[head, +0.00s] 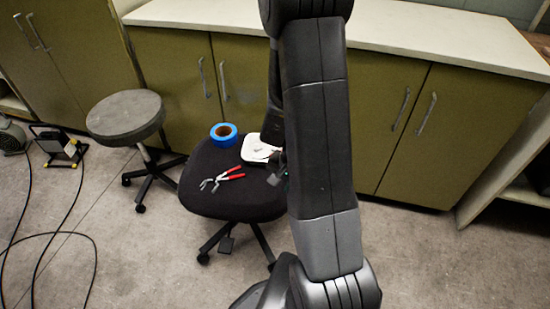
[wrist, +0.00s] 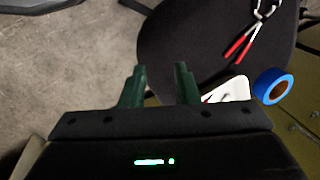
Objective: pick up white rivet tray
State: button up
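The white rivet tray (head: 257,149) sits on the black seat of an office chair (head: 215,200), partly hidden behind my arm in the head view. In the wrist view the tray (wrist: 236,88) is to the right of my gripper's fingers and partly covered by the gripper body. My gripper (wrist: 159,68) has its two green fingers apart, with nothing held between them. In the head view the gripper (head: 277,168) is mostly hidden by my arm, at the tray's right side. I cannot tell whether it touches the tray.
A roll of blue tape (head: 223,134) lies beside the tray on the seat. Red-handled pliers (head: 228,175) lie in front of it. A grey round stool (head: 125,117) stands to the left, and olive cabinets (head: 180,70) stand behind. Cables (head: 65,235) cross the floor at left.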

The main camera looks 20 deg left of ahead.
aim_at(252, 141)
jog(key=i+l+u, duration=0.35)
jog(key=l, duration=0.2)
jog(key=i+l+u, duration=0.15)
jog(key=l, duration=0.2)
jog(key=i+l+u, duration=0.1)
jog(key=i+u, duration=0.2)
jog(key=i, duration=0.3)
